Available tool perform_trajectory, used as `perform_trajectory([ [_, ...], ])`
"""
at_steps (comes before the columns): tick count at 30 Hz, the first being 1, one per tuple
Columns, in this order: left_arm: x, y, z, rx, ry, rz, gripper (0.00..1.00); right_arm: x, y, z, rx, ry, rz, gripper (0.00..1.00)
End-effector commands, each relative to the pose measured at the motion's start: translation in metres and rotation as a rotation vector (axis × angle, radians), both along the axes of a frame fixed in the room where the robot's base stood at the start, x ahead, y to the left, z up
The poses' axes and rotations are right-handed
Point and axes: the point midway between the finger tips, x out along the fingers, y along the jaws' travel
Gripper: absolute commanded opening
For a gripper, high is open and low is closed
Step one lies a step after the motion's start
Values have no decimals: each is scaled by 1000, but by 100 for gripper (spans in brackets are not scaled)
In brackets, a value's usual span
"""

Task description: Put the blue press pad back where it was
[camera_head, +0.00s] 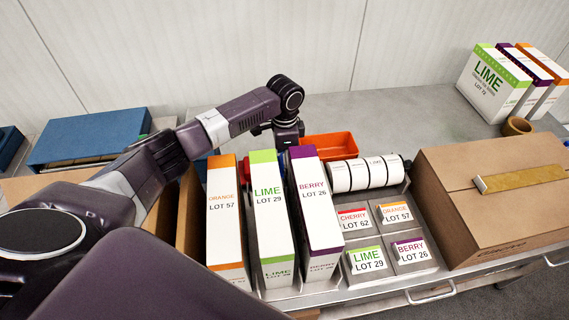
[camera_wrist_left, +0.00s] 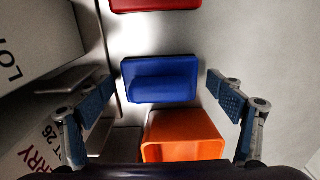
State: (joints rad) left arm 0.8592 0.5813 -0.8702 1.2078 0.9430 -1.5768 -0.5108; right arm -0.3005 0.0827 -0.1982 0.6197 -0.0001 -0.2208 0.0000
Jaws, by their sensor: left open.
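The blue press pad (camera_wrist_left: 160,80) lies on the grey surface in the left wrist view, with a raised grip bar along it. My left gripper (camera_wrist_left: 160,90) is open, with one finger to each side of the pad and clear gaps between. It holds nothing. In the head view my left gripper (camera_head: 287,132) points down behind the tall boxes, and its fingertips are hidden there. The pad is mostly hidden by the boxes in that view. My right gripper is not seen.
An orange bin (camera_wrist_left: 185,138) stands close to the blue pad, and a red pad (camera_wrist_left: 155,4) lies beyond it. Tall orange, lime and berry boxes (camera_head: 268,215) stand in front. Label rolls (camera_head: 368,173) and a brown carton (camera_head: 490,195) are to the right.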

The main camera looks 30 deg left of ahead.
Motion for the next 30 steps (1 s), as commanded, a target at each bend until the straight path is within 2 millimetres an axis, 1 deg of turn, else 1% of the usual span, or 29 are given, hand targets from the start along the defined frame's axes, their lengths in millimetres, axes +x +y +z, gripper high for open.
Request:
perform_trajectory([
  [4, 0, 0, 2, 0, -1, 0, 86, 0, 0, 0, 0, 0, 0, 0],
  [7, 1, 0, 10, 0, -3, 0, 86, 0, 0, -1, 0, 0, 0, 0],
  [11, 2, 0, 34, -1, -6, 1, 86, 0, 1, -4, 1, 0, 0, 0],
  [15, 2, 0, 65, -1, -6, -1, 86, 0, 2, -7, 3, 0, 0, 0],
  [21, 1, 0, 102, -1, -3, 1, 86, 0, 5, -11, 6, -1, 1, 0],
  [25, 1, 0, 116, 0, -1, 0, 86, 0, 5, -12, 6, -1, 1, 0],
  [30, 0, 0, 123, -1, -1, 0, 86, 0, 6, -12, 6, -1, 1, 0],
])
